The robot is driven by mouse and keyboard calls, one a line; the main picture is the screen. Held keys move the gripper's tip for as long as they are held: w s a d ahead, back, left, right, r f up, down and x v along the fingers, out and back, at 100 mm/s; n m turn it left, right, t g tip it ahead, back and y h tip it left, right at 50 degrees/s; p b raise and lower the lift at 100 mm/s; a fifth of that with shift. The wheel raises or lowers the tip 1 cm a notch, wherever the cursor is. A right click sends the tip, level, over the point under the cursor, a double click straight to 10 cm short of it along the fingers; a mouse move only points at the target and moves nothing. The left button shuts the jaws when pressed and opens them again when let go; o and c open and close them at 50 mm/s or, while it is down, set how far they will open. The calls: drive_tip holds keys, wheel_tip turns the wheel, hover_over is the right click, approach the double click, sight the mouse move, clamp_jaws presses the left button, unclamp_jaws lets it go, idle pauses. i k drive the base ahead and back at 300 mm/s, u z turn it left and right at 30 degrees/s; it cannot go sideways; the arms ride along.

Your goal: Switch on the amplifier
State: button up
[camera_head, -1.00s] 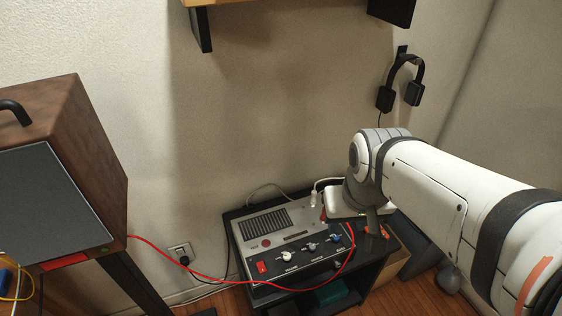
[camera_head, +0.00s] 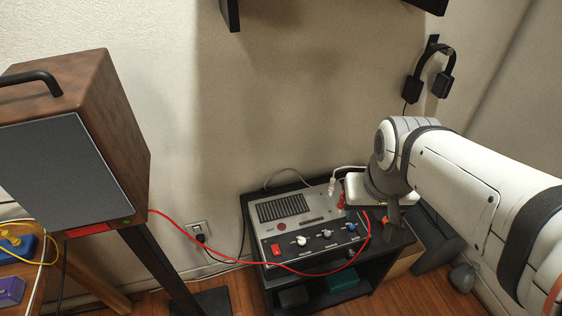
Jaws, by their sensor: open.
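The amplifier (camera_head: 292,226) is a grey box with a dark front panel on a small black stand. I cannot tell the switch's position. My gripper (camera_head: 393,222) is open over the right end of the stand, to the right of the amplifier and apart from the red switch. My arm partly hides its fingers.
A red cable (camera_head: 190,235) runs from the wooden speaker cabinet (camera_head: 128,140) across the amplifier's front. A wall socket (camera_head: 198,232) is left of the stand. Headphones (camera_head: 428,75) hang on the wall. Purple and blue boxes lie at far left. The air above the amplifier is clear.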

sight(276, 252)
drive_tip(key=z, duration=0.1)
drive_tip(key=k, duration=0.5)
drive_tip(key=u, duration=0.45)
drive_tip(key=i, duration=0.25)
drive_tip(key=u, duration=0.9)
drive_tip(key=k, duration=0.8)
drive_tip(key=z, duration=0.4)
drive_tip(key=i, duration=1)
drive_tip(key=z, duration=0.05)
